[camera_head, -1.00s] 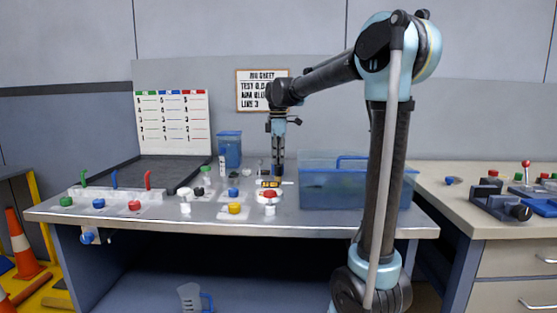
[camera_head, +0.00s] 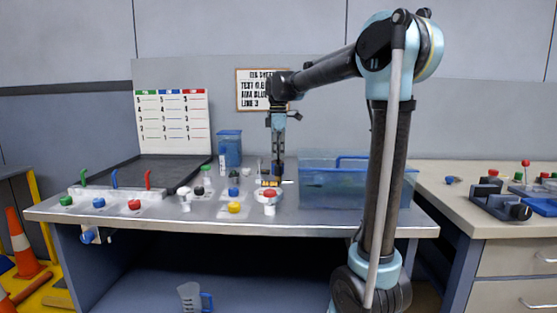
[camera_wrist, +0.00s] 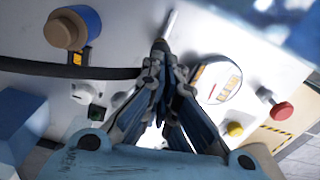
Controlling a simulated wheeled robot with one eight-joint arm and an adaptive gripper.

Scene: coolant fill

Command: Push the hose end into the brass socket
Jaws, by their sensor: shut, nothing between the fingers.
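My gripper (camera_wrist: 160,46) is shut and empty, its fingers together above the pale panel. A tan-brown round fitting (camera_wrist: 66,31) with a blue part stands at upper left, apart from my fingers. I cannot clearly identify the brass socket.
A round white dial (camera_wrist: 219,83) lies right of my fingers, with a red button (camera_wrist: 282,111) and yellow button (camera_wrist: 235,129) beyond. A translucent blue tank (camera_head: 330,188) stands close right of my gripper. A black tray (camera_head: 150,172) lies behind.

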